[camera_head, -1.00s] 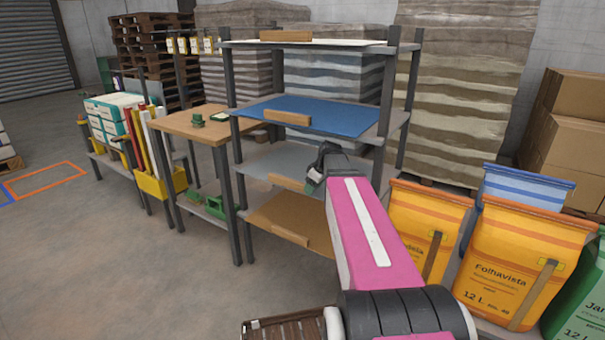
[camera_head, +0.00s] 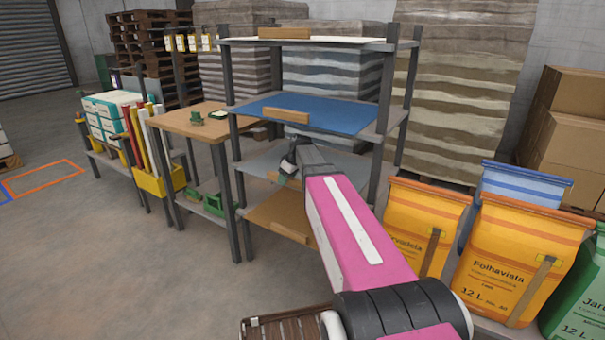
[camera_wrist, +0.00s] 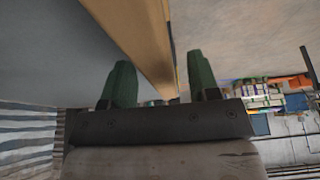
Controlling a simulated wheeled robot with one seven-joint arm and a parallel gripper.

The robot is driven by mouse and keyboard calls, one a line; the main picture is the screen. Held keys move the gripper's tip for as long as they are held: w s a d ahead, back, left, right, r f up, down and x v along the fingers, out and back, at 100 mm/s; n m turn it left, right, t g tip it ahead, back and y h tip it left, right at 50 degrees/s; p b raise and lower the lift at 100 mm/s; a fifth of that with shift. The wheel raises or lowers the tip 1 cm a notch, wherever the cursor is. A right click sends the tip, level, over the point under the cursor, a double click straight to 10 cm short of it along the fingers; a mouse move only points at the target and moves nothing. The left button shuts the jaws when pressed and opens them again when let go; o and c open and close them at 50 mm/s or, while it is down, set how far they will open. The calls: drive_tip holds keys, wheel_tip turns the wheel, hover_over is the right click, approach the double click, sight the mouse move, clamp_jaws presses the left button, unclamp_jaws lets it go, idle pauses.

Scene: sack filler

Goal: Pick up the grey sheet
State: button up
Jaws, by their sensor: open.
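The grey sheet (camera_head: 258,163) lies on the third level down of the rack, under the blue sheet. A wooden strip at its front edge is partly hidden by my arm. My gripper (camera_head: 288,164) is at the front of that level, close to the strip, its fingers small and dark here. In the wrist view my gripper (camera_wrist: 158,65) is open, with two green fingers apart. The wooden strip (camera_wrist: 145,40) runs between them in the picture, with a grey surface (camera_wrist: 60,45), probably the sheet, on its left. I cannot tell whether the fingers touch anything.
The blue sheet (camera_head: 335,113) lies above, a white sheet (camera_head: 345,41) on top and a brown sheet (camera_head: 275,212) below, each with a wooden strip. Dark rack posts (camera_head: 383,105) flank the levels. A wooden table (camera_head: 195,128) stands left, orange sacks (camera_head: 515,255) right. Floor at left is open.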

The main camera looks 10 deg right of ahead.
drive_tip(key=shift+f, duration=0.25)
clamp_jaws()
drive_tip(key=shift+r, duration=0.15)
